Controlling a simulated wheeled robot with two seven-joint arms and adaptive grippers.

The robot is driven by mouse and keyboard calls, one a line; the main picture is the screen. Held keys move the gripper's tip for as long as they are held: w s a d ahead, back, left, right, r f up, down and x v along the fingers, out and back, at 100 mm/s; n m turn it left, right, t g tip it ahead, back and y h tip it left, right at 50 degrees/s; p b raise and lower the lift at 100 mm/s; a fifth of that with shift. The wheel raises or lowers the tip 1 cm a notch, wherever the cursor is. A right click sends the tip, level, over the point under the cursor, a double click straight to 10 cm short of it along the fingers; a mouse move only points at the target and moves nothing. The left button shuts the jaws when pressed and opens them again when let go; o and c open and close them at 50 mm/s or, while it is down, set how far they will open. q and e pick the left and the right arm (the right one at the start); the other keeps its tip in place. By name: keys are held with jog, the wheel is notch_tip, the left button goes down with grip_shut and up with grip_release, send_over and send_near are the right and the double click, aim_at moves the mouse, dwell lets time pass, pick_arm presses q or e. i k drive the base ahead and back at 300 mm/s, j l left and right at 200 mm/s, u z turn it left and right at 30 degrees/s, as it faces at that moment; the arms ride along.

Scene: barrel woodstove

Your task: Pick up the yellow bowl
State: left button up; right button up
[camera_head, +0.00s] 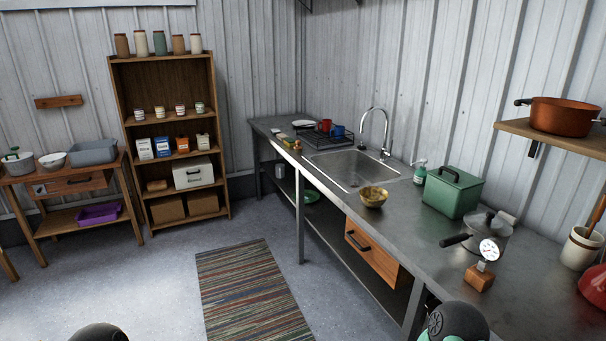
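The yellow bowl (374,196) sits upright on the grey metal counter (420,222), close to its front edge and just in front of the sink. Nothing covers it, and it stands apart from the objects around it. Neither of my grippers is in view. Only rounded dark parts of my arms show at the bottom edge, one at the lower left and one at the lower right, both well away from the bowl.
The sink (352,170) with its tall faucet lies behind the bowl. A green box (452,191), a soap bottle (420,172), a lidded pot (487,232) and a gauge on a wooden block (480,277) stand to the right. A striped rug (250,290) lies on open floor.

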aim_at(372, 197)
jog(key=i+j+z, duration=0.15)
jog(key=i, duration=0.25)
jog(key=i+j+z, duration=0.1)
jog(key=i+j, duration=0.15)
jog(key=i, duration=0.15)
jog(key=i+j+z, duration=0.15)
jog(key=i, duration=0.25)
jog(key=i+j+z, duration=0.2)
jog(key=z, duration=0.25)
jog(key=i+j+z, duration=0.25)
jog(key=z, duration=0.15)
jog(key=i+j+z, duration=0.15)
jog(key=j+z, duration=0.3)
jog(key=i+j+z, duration=0.1)
jog(key=j+z, duration=0.2)
jog(key=z, duration=0.15)
jog(key=j+z, duration=0.4)
